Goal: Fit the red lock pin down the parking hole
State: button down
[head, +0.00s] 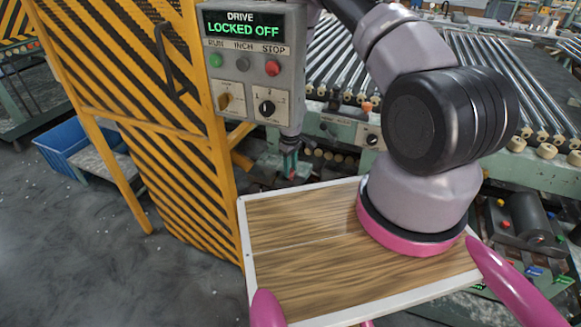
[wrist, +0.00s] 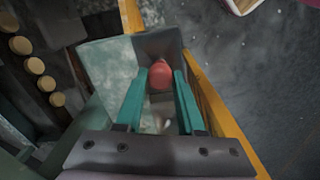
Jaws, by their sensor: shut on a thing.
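The red lock pin (wrist: 161,76) shows in the wrist view as a rounded red head between the tips of my gripper's teal fingers. My gripper (wrist: 162,88) is shut on it. The pin's lower part is hidden, and I cannot tell whether it stands in a hole. A grey-green block or plate (wrist: 106,68) lies just beyond the fingers, with a darker grey face beside it. In the head view my gripper (head: 290,163) is small, below the control box. I cannot make out the parking hole in either view.
The control box (head: 258,70) reads "DRIVE LOCKED OFF" and hangs above my gripper. A yellow and black striped guard (head: 165,110) stands left of it. A roller conveyor (head: 345,65) lies behind, and a blue bin (head: 65,150) is at left. Open floor (head: 90,250) lies at lower left.

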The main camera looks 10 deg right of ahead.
jog(key=shift+f, duration=0.15)
jog(key=shift+c, duration=2.2)
grip_release()
notch_tip(320, 180, up, 11)
jog(key=shift+f, duration=0.15)
